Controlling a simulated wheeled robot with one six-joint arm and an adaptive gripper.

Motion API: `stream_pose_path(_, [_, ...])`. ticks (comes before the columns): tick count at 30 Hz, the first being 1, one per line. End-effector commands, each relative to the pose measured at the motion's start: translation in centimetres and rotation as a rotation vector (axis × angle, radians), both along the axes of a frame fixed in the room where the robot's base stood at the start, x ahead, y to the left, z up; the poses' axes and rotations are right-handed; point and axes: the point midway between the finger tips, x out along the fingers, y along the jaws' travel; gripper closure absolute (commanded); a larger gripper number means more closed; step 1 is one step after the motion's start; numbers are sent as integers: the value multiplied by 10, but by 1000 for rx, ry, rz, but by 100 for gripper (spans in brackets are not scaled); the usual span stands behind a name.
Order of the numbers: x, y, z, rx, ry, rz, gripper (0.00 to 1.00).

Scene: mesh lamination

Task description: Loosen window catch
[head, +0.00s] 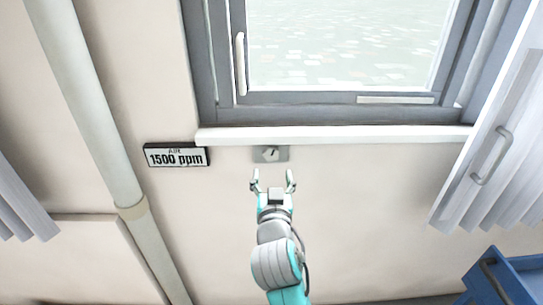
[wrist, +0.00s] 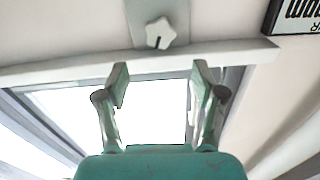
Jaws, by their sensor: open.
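A pale star-shaped knob (head: 270,153) sits on a small grey-green plate (head: 284,154) on the wall just under the window sill. It looks like the window catch. The wrist view shows the knob (wrist: 160,33) larger, with a dark slot on it, on its plate (wrist: 176,12). My gripper (head: 273,178) is open and empty, just below the plate in the head view. In the wrist view my gripper (wrist: 160,75) has its fingers spread to either side of the knob's line, apart from it. The window (head: 350,45) has a grey frame and looks closed.
A white sill (head: 335,137) projects above the plate. A pale upright handle (head: 240,64) is on the window frame. A pipe (head: 90,100) runs down the left; a blue crate (head: 512,278) is lower right.

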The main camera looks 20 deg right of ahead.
Motion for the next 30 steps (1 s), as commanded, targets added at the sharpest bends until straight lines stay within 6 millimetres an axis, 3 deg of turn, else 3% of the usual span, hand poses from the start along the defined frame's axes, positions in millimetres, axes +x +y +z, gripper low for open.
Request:
stream_pose_path(9, [54, -15, 1, -1, -1, -2, 31])
stream_pose_path(15, [79, -21, 0, 0, -1, 0, 31])
stream_pose_path(29, [90, -24, 0, -1, -1, 0, 31])
stream_pose_path(30, [90, -24, 0, -1, -1, 0, 39])
